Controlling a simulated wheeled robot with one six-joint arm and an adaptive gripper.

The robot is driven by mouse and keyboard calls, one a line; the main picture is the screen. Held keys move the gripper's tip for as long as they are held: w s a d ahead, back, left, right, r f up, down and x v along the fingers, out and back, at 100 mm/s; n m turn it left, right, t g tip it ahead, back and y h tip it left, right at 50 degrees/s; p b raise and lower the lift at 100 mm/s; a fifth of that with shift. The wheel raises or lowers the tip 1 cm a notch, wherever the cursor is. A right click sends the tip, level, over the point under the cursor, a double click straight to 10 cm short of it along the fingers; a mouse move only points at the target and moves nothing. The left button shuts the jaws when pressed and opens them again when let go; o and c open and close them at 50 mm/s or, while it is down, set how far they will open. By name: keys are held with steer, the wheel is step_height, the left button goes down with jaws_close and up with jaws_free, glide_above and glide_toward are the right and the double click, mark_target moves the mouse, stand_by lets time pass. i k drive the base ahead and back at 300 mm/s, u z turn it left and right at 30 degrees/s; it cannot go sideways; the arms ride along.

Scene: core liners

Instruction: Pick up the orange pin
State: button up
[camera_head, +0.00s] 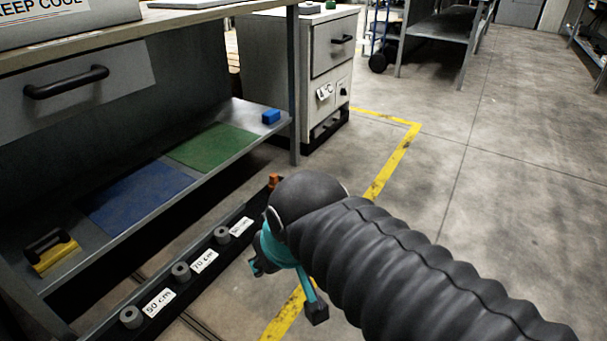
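A small orange pin (274,181) stands at the far end of a long dark rail (255,205) on the floor. Its lower part is hard to make out, close behind my dark wrist. My gripper (287,290) has teal fingers with dark tips, spread apart and pointing down. It is open, with nothing seen between the fingers. It is nearer to the camera than the pin and to the right of the rail, over the concrete floor. The pin and the gripper appear apart.
Several grey round pegs (181,271) with white length labels stand along the rail. A grey cabinet (275,75) stands behind.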

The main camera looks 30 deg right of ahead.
mark_target(273, 177)
steer(key=z, duration=0.7)
steer(key=i, duration=0.6)
steer(key=z, duration=0.5)
steer(key=i, duration=0.9)
steer(key=u, duration=0.35)
